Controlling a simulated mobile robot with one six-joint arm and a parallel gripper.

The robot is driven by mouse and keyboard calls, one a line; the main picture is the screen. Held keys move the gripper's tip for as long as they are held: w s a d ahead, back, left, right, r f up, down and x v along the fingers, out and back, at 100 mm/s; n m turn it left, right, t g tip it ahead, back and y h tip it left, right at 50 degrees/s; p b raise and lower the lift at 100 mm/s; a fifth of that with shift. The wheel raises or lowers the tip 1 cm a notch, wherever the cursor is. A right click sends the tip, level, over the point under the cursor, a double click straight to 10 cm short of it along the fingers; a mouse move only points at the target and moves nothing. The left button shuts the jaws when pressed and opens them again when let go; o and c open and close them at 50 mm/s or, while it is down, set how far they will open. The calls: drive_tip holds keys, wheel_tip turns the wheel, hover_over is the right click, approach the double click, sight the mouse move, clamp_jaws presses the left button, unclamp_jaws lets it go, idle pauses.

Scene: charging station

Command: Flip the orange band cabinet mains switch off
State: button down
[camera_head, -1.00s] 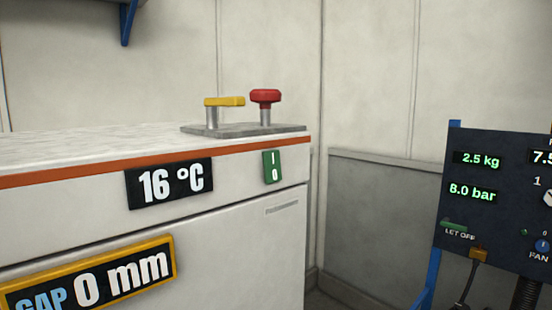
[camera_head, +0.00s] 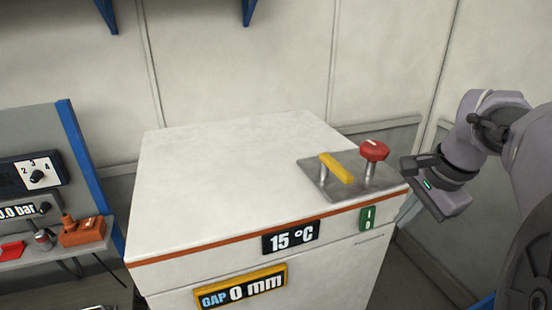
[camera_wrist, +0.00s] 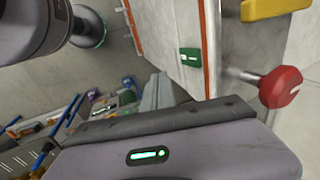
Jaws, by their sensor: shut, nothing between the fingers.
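The white cabinet (camera_head: 230,178) has an orange band along its top edge. A small green rocker switch (camera_head: 367,218), marked I above O, is on the cabinet's front at the right corner, just under the band. It also shows in the wrist view (camera_wrist: 190,57), turned on its side. I cannot tell which way it is pressed. My gripper (camera_head: 436,190) is shut and empty, right of the cabinet's top right corner, apart from the switch in the picture. In the wrist view, the gripper's dark front edge (camera_wrist: 155,120) lies below the switch; the fingertips are not clear.
A yellow handle (camera_head: 337,168) and a red knob (camera_head: 374,151) stand on a grey plate on the cabinet top, close to my gripper. Displays read 15 °C (camera_head: 290,237) and GAP 0 mm (camera_head: 243,287). A bench with panels (camera_head: 30,175) stands left. Walls rise behind.

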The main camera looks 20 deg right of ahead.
sight(367, 219)
drive_tip(key=shift+f, duration=0.1)
drive_tip(key=w+f+p, duration=0.1)
drive_tip(key=w+f, duration=0.6)
drive_tip(key=f, duration=0.3)
drive_tip(key=shift+a, duration=0.4)
